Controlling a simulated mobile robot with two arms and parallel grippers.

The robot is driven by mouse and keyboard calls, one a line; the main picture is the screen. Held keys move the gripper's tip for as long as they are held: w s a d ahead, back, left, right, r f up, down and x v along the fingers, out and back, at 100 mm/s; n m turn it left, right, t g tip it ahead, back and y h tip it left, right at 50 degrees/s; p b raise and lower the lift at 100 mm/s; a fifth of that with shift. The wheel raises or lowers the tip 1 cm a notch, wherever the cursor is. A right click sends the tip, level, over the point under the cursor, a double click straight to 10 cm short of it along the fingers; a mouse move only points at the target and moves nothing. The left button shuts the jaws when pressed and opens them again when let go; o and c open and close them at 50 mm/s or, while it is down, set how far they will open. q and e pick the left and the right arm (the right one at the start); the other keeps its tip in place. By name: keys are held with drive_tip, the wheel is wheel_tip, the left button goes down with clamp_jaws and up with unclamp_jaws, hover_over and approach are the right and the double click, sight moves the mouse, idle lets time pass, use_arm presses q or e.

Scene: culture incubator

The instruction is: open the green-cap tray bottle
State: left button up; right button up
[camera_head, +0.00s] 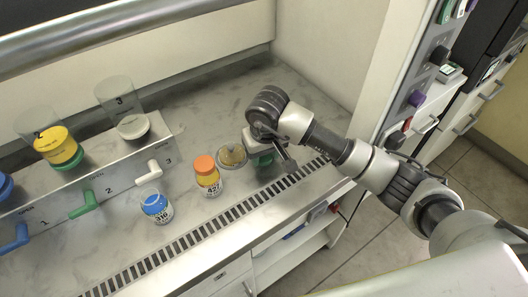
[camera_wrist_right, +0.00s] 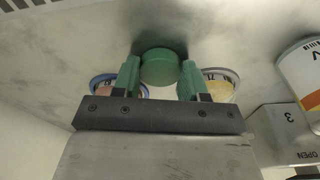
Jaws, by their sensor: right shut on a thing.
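My right gripper (camera_head: 270,152) reaches down to the worktop beside the round dish. In the wrist view my right gripper (camera_wrist_right: 159,82) has its two fingers on either side of a round green cap (camera_wrist_right: 160,66) and is shut on it. In the head view only a bit of green shows under the gripper, mostly hidden by it. My left gripper is not in view.
An orange-capped bottle (camera_head: 207,176) and a blue-capped bottle (camera_head: 157,208) stand left of the round dish (camera_head: 232,156). Further left is a grey rack (camera_head: 105,188) with coloured levers and containers. A slotted vent (camera_head: 205,228) runs along the worktop's front edge.

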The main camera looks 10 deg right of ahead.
drive_tip(key=o, duration=1)
drive_tip(key=shift+f, duration=0.1)
